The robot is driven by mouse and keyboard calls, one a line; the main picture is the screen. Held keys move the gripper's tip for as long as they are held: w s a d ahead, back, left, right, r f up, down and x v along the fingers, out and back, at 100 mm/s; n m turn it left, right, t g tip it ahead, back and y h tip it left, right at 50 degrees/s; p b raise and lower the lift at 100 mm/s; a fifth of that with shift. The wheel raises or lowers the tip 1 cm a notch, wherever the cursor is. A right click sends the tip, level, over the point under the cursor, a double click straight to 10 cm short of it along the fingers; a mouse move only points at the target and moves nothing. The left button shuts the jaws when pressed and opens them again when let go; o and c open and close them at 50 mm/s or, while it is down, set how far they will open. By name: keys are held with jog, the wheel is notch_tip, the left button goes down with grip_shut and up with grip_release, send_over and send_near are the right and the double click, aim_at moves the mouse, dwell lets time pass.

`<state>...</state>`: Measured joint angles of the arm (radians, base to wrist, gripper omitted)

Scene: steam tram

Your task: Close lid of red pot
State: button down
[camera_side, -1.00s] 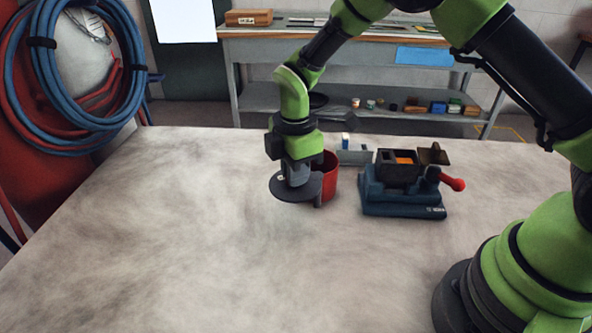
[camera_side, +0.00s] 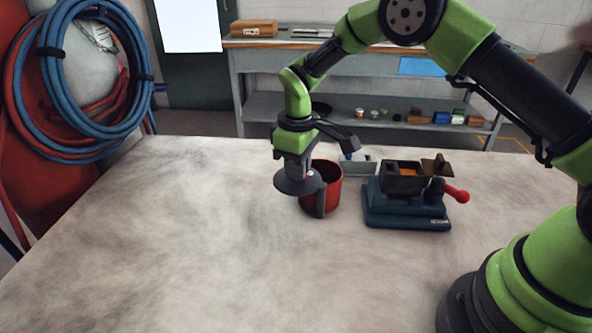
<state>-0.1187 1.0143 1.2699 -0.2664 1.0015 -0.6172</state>
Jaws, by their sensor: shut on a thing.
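The red pot (camera_side: 333,186) stands upright on the table near the middle of the side view, with its opening partly showing. A dark upright strip (camera_side: 320,201), seemingly its handle, is on its near side. My gripper (camera_side: 299,172) points down at the pot's left and is shut on a round dark lid (camera_side: 288,185). The lid is held slightly tilted at about rim height. It lies mostly left of the pot, and its right edge overlaps the pot in the picture. Whether lid and pot touch cannot be told. The fingertips are hard to make out.
A blue machine (camera_side: 405,212) with a dark open box on top and a red-knobbed lever (camera_side: 457,194) stands close right of the pot. A small grey tray (camera_side: 357,167) is behind. The table's left and front (camera_side: 150,240) are clear.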

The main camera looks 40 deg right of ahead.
aim_at(312, 170)
jog(key=m, duration=0.1)
jog(key=d+m, duration=0.1)
jog(key=m, duration=0.1)
jog(key=shift+w+d+m, duration=0.25)
jog(key=shift+d+m, duration=0.1)
jog(key=shift+m, duration=0.05)
jog(key=d+m, duration=0.1)
jog(key=m, duration=0.1)
jog(key=shift+d+m, duration=0.1)
jog(key=shift+m, duration=0.3)
jog(key=d+m, duration=0.1)
jog(key=m, duration=0.1)
jog(key=shift+s+d+m, duration=0.1)
jog(key=shift+m, duration=0.2)
jog(key=shift+s+d+m, duration=0.25)
jog(key=shift+d+m, duration=0.15)
jog(key=shift+m, duration=0.65)
jog(key=shift+s+d+m, duration=0.2)
jog(key=shift+d+m, duration=0.15)
jog(key=shift+m, duration=0.7)
jog(key=c, duration=1.2)
grip_release()
jog(key=shift+o, duration=0.2)
